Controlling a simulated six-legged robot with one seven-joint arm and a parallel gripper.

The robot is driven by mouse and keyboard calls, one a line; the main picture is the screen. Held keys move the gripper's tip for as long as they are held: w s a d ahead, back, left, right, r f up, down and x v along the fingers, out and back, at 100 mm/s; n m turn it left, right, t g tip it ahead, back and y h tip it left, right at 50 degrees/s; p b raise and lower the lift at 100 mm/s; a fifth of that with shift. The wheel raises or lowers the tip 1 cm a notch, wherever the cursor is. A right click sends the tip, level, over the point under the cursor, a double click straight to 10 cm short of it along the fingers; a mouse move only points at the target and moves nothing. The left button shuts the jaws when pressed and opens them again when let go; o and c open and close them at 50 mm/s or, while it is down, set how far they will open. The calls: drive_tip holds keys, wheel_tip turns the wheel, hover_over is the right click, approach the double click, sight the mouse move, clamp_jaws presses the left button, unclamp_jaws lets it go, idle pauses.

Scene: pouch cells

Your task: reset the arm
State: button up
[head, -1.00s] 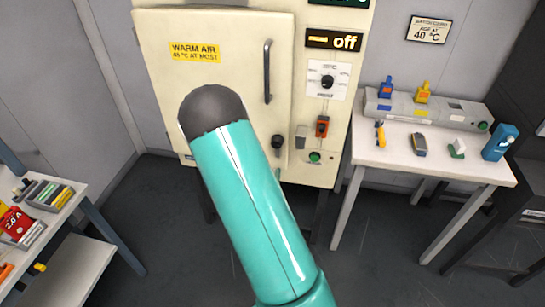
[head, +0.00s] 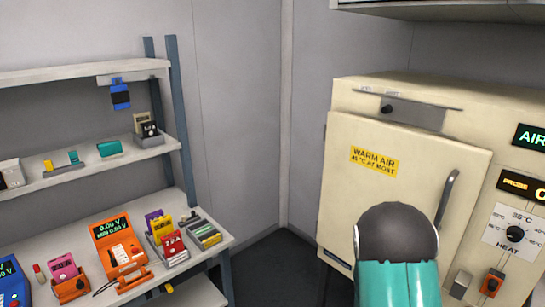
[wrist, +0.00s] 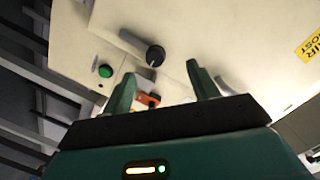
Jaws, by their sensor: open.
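My arm, teal with a dark rounded joint, rises at the bottom right of the head view, in front of the cream warm-air cabinet (head: 400,185). My gripper (wrist: 160,85) shows in the wrist view, its two teal fingers apart with nothing between them. It faces the cabinet front, where a black knob (wrist: 155,56), a green button (wrist: 105,71) and an orange switch (wrist: 148,99) are visible. The orange switch is partly behind the gripper. The fingertips are hidden from the head view.
The cabinet door is shut, with a grey handle (head: 446,205). At left stands a shelf rack (head: 172,110) holding an orange meter (head: 118,243), a pink device (head: 66,275) and several small packs. Dark floor (head: 280,265) lies between rack and cabinet.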

drive_tip(key=w+a+r+n+y, duration=0.2)
drive_tip(key=a+r+n+y, duration=0.75)
drive_tip(key=a+r, duration=0.6)
drive_tip(key=s+a+r+n+g+y, duration=0.1)
drive_tip(key=s+a+r+n, duration=0.1)
drive_tip(key=s, duration=0.4)
drive_tip(key=s+a+r+n+g+y, duration=0.1)
drive_tip(key=s+a+r+n+g, duration=0.1)
drive_tip(key=s, duration=0.5)
drive_tip(key=s+a+r+n+g+y, duration=0.1)
drive_tip(key=s+a+r+n+g, duration=0.1)
drive_tip(key=s+a+n, duration=0.3)
drive_tip(key=shift+s+r+n, duration=0.35)
drive_tip(key=shift+s+r, duration=0.4)
drive_tip(key=shift+s, duration=0.45)
